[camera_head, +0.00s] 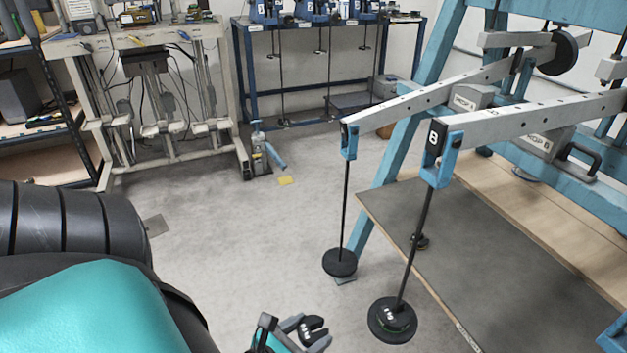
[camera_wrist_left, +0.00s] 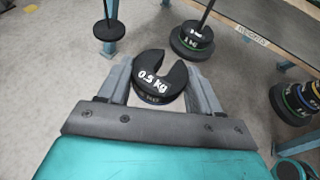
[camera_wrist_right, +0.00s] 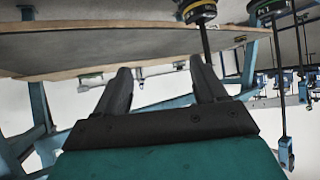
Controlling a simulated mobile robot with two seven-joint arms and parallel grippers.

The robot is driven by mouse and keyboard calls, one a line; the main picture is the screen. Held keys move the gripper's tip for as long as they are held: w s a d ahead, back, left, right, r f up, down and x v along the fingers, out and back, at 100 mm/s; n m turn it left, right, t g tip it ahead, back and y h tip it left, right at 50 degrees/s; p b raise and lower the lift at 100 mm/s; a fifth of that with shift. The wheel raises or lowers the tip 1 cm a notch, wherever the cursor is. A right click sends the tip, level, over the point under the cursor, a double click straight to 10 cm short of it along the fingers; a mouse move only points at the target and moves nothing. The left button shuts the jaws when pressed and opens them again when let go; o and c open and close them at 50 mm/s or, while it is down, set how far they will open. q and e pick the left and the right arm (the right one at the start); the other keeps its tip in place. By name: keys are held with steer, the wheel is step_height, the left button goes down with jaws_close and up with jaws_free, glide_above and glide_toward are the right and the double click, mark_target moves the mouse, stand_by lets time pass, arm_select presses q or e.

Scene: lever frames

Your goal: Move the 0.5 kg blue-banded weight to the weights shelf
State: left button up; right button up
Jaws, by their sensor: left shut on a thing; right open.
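My left gripper (camera_head: 292,332) shows at the bottom of the head view, out over the floor. It is shut on a black slotted disc marked 0.5 kg (camera_wrist_left: 150,78), which lies between its fingers in the left wrist view. The disc also shows in the head view (camera_head: 313,326). The grey-topped weights shelf (camera_head: 480,240) has a wooden edge and stands to the right. Its label shows in the left wrist view (camera_wrist_left: 252,35). My right gripper (camera_wrist_right: 161,78) is open and empty near a board edge in the right wrist view, outside the head view.
Lever arm B (camera_head: 437,138) carries a hanger rod with black weights (camera_head: 392,320) close to the right of my left gripper. Another hanger weight (camera_head: 340,262) hangs behind. Banded weights (camera_wrist_left: 300,102) show at right in the left wrist view. Open floor (camera_head: 230,235) lies left.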

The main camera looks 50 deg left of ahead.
arm_select(q)
steer(key=shift+s+a, duration=0.25)
steer(key=shift+s, duration=0.4)
steer(key=shift+s+a, duration=0.2)
steer(key=shift+s, duration=0.45)
steer(key=shift+s+a, duration=0.25)
steer(key=shift+s, duration=0.4)
steer(key=shift+r, duration=0.1)
